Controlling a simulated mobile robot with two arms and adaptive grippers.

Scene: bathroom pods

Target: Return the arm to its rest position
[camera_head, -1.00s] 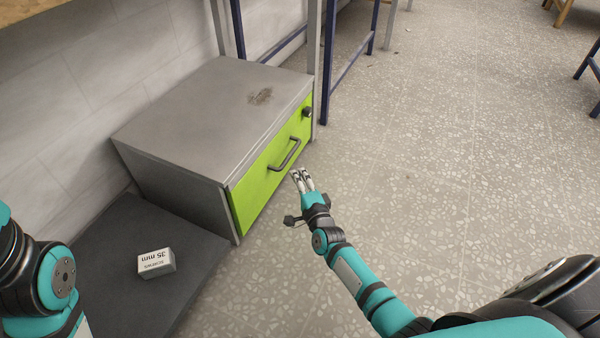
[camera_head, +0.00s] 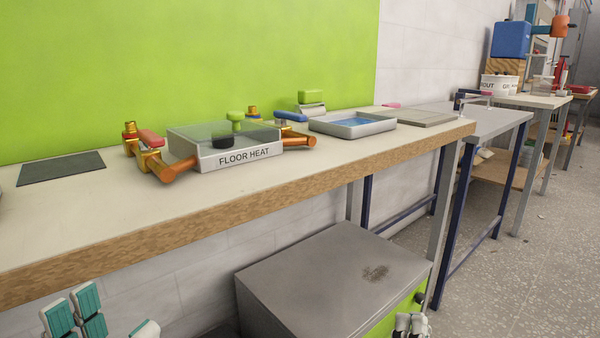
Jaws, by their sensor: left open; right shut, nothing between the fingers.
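My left gripper (camera_head: 108,312) shows at the bottom left, below the table's front edge. Its teal-padded fingers are open, with nothing between them. The rest of both arms is out of view. The grey cabinet (camera_head: 325,280) stands on the floor beneath the table.
A long table (camera_head: 60,225) crosses the view above the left gripper. It carries a "FLOOR HEAT" unit (camera_head: 243,156), a dark mat (camera_head: 61,167) and a grey tray (camera_head: 378,129). Further benches (camera_head: 485,122) stand to the right. Speckled floor (camera_head: 505,275) lies open at right.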

